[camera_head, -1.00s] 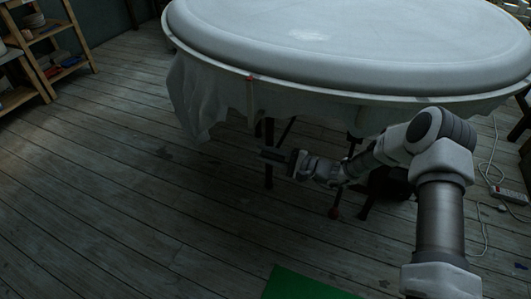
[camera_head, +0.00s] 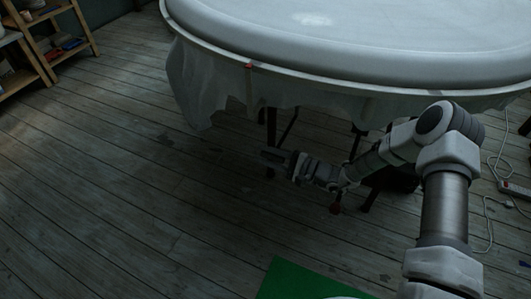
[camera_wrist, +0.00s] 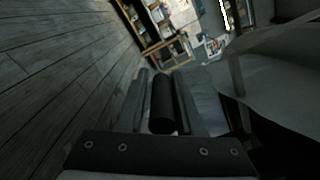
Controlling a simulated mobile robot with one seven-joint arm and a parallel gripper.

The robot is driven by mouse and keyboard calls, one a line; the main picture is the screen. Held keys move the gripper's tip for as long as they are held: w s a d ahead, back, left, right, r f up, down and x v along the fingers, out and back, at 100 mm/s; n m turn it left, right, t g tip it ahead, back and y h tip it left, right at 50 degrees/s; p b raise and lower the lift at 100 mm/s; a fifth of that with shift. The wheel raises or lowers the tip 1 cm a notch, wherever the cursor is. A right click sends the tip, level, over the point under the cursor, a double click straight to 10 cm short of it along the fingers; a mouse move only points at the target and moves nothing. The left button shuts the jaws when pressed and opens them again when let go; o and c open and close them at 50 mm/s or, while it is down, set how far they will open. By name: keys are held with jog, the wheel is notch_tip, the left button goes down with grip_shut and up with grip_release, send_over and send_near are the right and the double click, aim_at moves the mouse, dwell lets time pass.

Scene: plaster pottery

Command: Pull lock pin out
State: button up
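My gripper (camera_wrist: 163,98) has its two fingers on either side of a dark cylinder, which looks like the lock pin (camera_wrist: 162,110). The fingers seem to touch it on both sides. One round end of the pin faces the wrist camera. Whether its far end sits in anything cannot be told. In the head view my gripper (camera_head: 276,158) is low under the table's left part, in front of a dark table leg (camera_head: 271,125). The pin is too dark and small there to make out clearly.
A large round white table (camera_head: 320,70) with hanging plastic sheeting (camera_head: 195,90) fills the top. A small red piece (camera_head: 249,67) is on its rim. Wooden shelves (camera_head: 60,40) stand at the left. A green mat (camera_head: 290,280) lies at the bottom. The plank floor at left is clear.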

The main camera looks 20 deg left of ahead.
jog(key=o, duration=0.3)
jog(key=shift+d+f, duration=0.1)
jog(key=shift+f, duration=0.2)
jog(key=shift+o, duration=0.2)
jog(key=shift+r, duration=0.1)
jog(key=s+d+p, duration=0.1)
jog(key=d+p, duration=0.2)
jog(key=d, duration=1.4)
jog(key=shift+s+d+p, duration=0.15)
jog(key=shift+p, duration=0.2)
